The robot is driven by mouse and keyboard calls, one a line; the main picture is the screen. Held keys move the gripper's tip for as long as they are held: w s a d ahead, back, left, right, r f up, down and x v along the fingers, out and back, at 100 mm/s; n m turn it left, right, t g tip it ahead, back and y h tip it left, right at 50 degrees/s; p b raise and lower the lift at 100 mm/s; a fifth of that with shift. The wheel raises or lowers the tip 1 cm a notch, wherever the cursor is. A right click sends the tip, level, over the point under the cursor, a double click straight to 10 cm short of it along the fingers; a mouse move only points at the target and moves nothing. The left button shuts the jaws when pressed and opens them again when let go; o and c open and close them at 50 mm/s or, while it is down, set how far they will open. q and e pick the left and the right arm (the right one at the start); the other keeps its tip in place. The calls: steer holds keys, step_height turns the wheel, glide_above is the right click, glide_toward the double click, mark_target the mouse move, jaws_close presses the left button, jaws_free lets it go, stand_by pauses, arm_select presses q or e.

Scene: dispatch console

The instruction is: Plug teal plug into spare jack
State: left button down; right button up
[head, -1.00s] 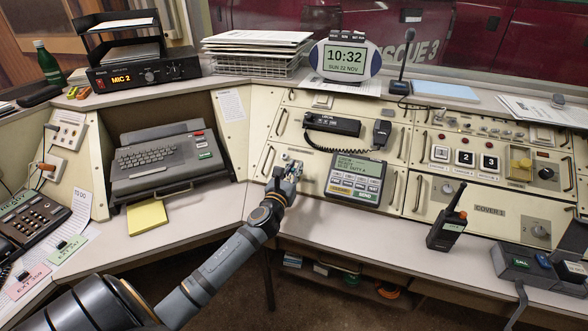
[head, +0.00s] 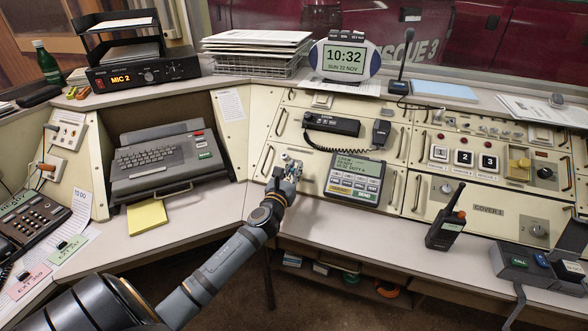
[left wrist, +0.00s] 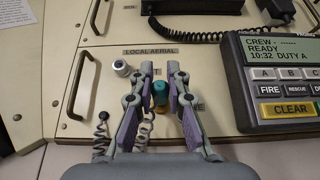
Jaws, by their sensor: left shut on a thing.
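The teal plug (left wrist: 160,92) sits between the fingertips of my left gripper (left wrist: 172,80) in the left wrist view. The fingers are shut on it, close in front of the cream panel. A coiled cord hangs below it. Whether its tip is in a jack is hidden. A pale round jack (left wrist: 122,68) is up and left of it, under the LOCAL AERIAL label (left wrist: 150,51). Other labels are partly covered by the fingers, so I cannot tell which jack is the spare. In the head view my left gripper (head: 291,166) is at the panel, hiding the plug. My right gripper is out of view.
A crew keypad terminal (head: 354,180) stands close to the right of my left gripper. A black plug with a coiled cord (left wrist: 103,117) is left of the fingers. Panel handles (left wrist: 77,88) stick out further left. A radio (head: 446,225) stands on the desk at the right.

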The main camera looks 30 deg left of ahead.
arm_select(q)
steer(key=shift+w+f, duration=0.2)
steer(key=shift+f, duration=0.15)
stand_by(0.3)
stand_by(0.5)
steer(key=shift+w+a+f, duration=0.1)
steer(key=shift+f, duration=0.1)
stand_by(0.7)
steer(key=c, duration=1.3)
jaws_free()
steer(key=shift+w+f, duration=0.1)
steer(key=shift+o, duration=0.2)
steer(key=v, duration=1.2)
